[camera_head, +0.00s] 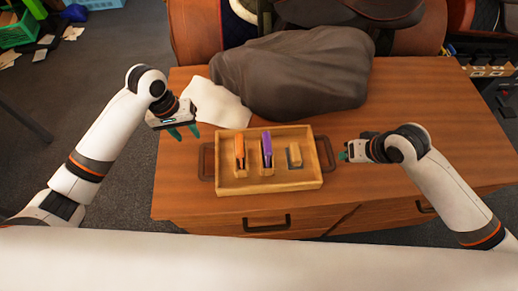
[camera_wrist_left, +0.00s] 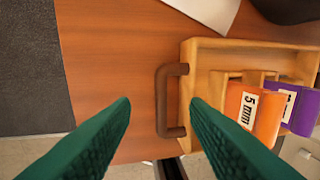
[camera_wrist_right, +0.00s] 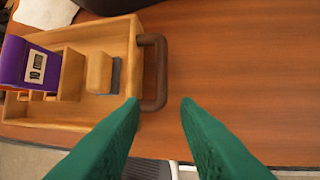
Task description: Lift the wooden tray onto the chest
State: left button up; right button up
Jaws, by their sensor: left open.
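The wooden tray (camera_head: 313,184) sits by the front edge of the wooden chest top (camera_head: 430,95); I cannot tell whether its base fully rests there. It holds an orange tool (camera_head: 239,150), a purple tool (camera_head: 266,148) and a small wooden block (camera_head: 294,156). Its brown left handle (camera_wrist_left: 162,100) shows between my left fingertips in the left wrist view, apart from them. Its right handle (camera_wrist_right: 160,75) lies ahead of my right fingertips. My left gripper (camera_head: 185,132) is open and empty, up and left of the tray. My right gripper (camera_head: 345,152) is open and empty, right of it.
A dark grey cloth-covered bulk (camera_head: 290,75) and a pale sheet (camera_head: 215,102) lie behind the tray. The chest front has dark drawer handles (camera_head: 267,223). The chest top at right is clear. Green crates (camera_head: 15,30) stand on the floor at far left.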

aim_at(201, 152)
pick_arm(q)
jog(key=f, duration=0.3)
jog(key=d+f, duration=0.1)
jog(key=f, duration=0.3)
jog(key=d+f, duration=0.1)
jog(key=f, duration=0.3)
jog(key=shift+s+d+f, duration=0.15)
jog(key=shift+d+f, duration=0.1)
pick_arm(e)
jog(key=x, duration=1.1)
jog(key=shift+f, duration=0.3)
pick_arm(q)
jog(key=c, duration=0.5)
pick_arm(e)
jog(key=c, duration=0.5)
pick_arm(q)
grip_shut()
pick_arm(e)
grip_shut()
jog(key=shift+r, duration=0.1)
